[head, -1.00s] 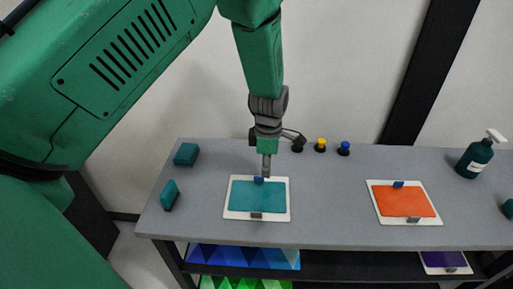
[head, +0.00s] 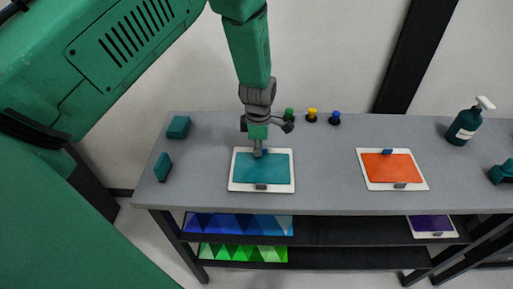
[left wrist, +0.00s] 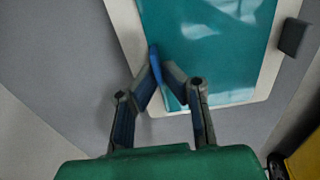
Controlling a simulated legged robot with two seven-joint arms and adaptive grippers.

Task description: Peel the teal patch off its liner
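The teal patch (head: 262,170) lies flat on its white liner (head: 233,185) on the grey table, with a blue tab (head: 265,152) at its far edge and a grey clip (head: 261,187) at the near edge. My left gripper (head: 257,152) points down at the far edge, at the tab. In the left wrist view, the two fingertips (left wrist: 160,72) come close together on either side of the blue tab (left wrist: 154,58) and appear shut on it. The glossy patch (left wrist: 205,45) also shows there. The tips partly hide the tab's base. My right gripper is not in view.
An orange patch (head: 390,168) on a white liner lies to the right. Small knobs (head: 312,115) stand behind my gripper. Two teal blocks (head: 178,127) (head: 162,167) lie at the left. Shelves below hold patterned sheets (head: 240,224).

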